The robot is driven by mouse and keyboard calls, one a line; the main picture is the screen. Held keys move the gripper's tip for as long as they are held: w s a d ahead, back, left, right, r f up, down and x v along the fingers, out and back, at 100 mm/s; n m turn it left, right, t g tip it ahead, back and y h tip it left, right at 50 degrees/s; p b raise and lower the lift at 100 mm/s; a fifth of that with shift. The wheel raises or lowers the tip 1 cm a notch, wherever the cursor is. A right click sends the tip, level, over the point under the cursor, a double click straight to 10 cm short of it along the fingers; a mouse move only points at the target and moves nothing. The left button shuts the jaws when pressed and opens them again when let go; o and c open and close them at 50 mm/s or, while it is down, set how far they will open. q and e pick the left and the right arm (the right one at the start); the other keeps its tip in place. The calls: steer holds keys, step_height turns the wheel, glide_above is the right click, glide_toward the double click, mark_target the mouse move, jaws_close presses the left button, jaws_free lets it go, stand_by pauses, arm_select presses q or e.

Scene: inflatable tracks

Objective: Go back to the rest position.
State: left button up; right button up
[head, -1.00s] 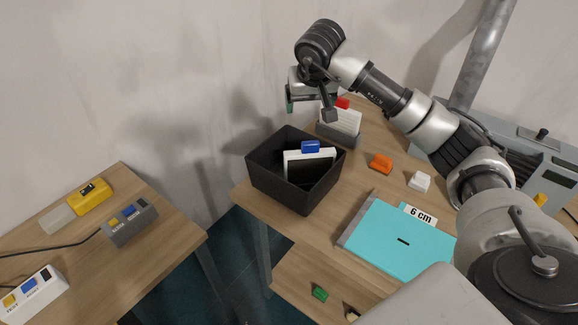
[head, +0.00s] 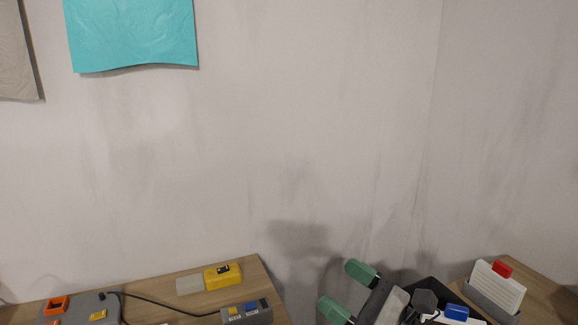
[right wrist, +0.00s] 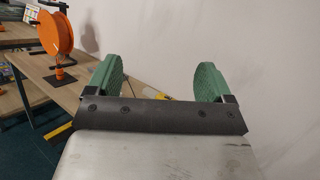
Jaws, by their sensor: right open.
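My right gripper (head: 347,291) shows low in the head view, right of the middle, with its two green fingers apart and nothing between them. In the right wrist view its fingers (right wrist: 160,82) are also spread and empty, with wall and table behind them. In the head view it is in front of and left of the black bin (head: 432,290). My left gripper is not in view.
The left table holds a yellow block (head: 222,276), a grey box with coloured switches (head: 246,312) and a cable. A card holder with white cards (head: 498,287) stands at the right. An orange reel (right wrist: 56,34) shows in the right wrist view.

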steer(key=s+d+f+m+t+h, duration=0.15)
steer(key=d+f+m+h, duration=0.35)
steer(key=m, duration=0.7)
steer(key=s+d+f+m+t+h, duration=0.1)
steer(key=d+f+m+t+h, duration=0.15)
steer(key=m+h, duration=0.7)
steer(key=s+d+f+m+t+h, duration=0.15)
steer(key=d+f+m+h, duration=0.35)
steer(key=m, duration=0.8)
steer(key=s+a+f+m+g+y, duration=0.1)
steer(key=s+f+m+g, duration=0.55)
steer(key=s, duration=0.45)
steer(key=s+f+m+g+y, duration=0.1)
steer(key=s+f+m+g, duration=0.5)
steer(key=s+f+g, duration=0.3)
step_height(320, 180, down, 23)
steer(key=s+d+f+g, duration=0.1)
steer(key=s+d+f, duration=0.1)
steer(key=s+f, duration=1.5)
steer(key=shift+s+d+f, duration=0.3)
steer(key=shift+d+f, duration=0.05)
steer(key=shift+d, duration=0.05)
